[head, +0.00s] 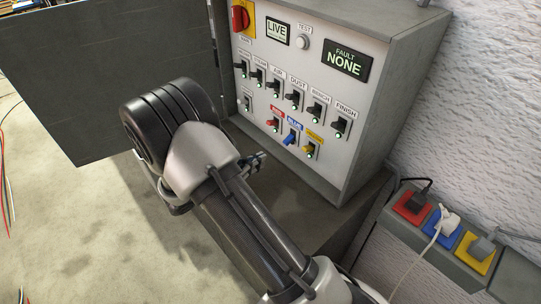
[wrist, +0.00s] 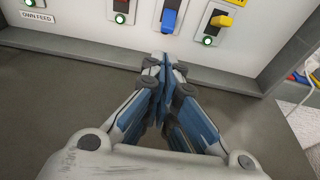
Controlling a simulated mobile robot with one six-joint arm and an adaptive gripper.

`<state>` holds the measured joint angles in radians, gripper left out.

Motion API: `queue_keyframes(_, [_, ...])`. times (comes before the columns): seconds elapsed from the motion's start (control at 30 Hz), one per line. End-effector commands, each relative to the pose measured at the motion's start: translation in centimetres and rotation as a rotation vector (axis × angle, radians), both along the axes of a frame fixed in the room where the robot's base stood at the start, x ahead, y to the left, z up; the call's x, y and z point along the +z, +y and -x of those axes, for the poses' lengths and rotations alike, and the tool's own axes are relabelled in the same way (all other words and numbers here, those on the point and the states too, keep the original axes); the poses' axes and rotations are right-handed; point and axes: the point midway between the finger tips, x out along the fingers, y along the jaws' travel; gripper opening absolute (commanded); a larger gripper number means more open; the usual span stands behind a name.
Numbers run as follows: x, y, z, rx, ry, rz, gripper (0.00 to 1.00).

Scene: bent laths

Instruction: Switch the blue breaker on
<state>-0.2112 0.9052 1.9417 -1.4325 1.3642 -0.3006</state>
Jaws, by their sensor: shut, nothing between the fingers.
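The blue breaker (head: 290,138) is in the lower row of the panel, under a BLUE label and between the red breaker (head: 273,122) and the yellow breaker (head: 309,148). In the wrist view the blue lever (wrist: 169,19) appears tipped downward, unlike the yellow lever (wrist: 221,20). Its lamp cannot be made out there. My gripper (wrist: 163,62) is shut and empty, just below and in front of the blue breaker, apparently apart from it. In the head view my gripper (head: 261,156) is partly hidden by my arm.
The panel cabinet (head: 372,125) has its door (head: 105,75) swung open to the left. Green lamps glow under the red and yellow breakers. A row of coloured sockets (head: 440,233) with plugs is at the lower right. The cabinet's bottom ledge (wrist: 75,40) lies beneath the breakers.

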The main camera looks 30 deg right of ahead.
Motion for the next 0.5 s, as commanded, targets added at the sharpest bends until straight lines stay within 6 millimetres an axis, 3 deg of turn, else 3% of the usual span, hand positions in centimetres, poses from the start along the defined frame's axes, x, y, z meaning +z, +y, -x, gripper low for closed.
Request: queue_keyframes(0.5, [-2.1, -8.1, -1.0, -0.003, 0.000, -0.001, 0.00])
